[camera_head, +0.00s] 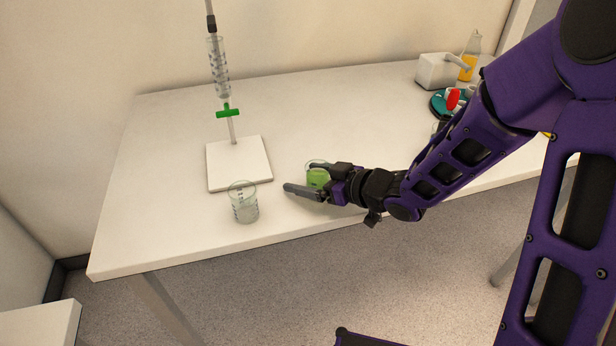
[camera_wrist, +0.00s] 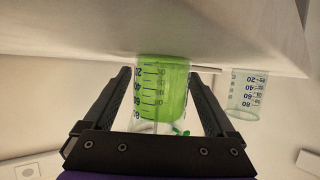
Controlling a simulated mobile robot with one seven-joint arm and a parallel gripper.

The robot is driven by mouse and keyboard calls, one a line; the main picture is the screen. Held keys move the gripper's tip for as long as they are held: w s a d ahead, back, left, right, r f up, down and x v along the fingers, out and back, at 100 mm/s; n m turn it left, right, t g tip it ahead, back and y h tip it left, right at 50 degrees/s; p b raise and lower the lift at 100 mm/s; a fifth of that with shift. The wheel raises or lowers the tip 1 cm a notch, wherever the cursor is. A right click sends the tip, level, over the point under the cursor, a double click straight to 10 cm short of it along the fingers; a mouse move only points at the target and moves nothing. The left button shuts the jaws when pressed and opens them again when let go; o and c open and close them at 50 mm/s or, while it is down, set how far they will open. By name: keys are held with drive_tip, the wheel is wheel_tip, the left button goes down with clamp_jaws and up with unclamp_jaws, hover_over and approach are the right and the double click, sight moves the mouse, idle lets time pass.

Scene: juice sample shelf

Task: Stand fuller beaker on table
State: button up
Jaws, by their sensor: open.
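A beaker with green liquid (camera_head: 318,178) is at my gripper, near the table's front edge. In the wrist view, which is upside down, this green beaker (camera_wrist: 162,90) is between my two open fingers, with its base at the table surface. It looks upright. My gripper (camera_head: 304,181) is open around it; no firm grip shows. A second beaker (camera_head: 244,204), clear with little or no visible liquid, stands on the white table (camera_head: 160,210) to the left of my gripper. It also shows at the right of the wrist view (camera_wrist: 245,95).
A stand with a white base plate (camera_head: 238,164), a graduated glass column (camera_head: 219,68) and a green valve (camera_head: 228,112) is behind the clear beaker. At the back right are a white device (camera_head: 436,71), an orange-filled flask (camera_head: 467,68) and a teal tray (camera_head: 438,106). The table's middle is clear.

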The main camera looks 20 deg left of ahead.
sight(328, 179)
drive_tip(key=shift+d+r, duration=0.1)
drive_tip(key=shift+r, duration=0.2)
drive_tip(key=p+v, duration=0.3)
drive_tip(key=v, duration=0.7)
drive_tip(key=shift+s+d+r, duration=0.1)
drive_tip(key=shift+d+r, duration=0.1)
drive_tip(key=shift+d, duration=0.05)
drive_tip(key=shift+s+d+r, duration=0.1)
drive_tip(key=shift+s+d, duration=0.2)
drive_tip(key=shift+d, duration=0.2)
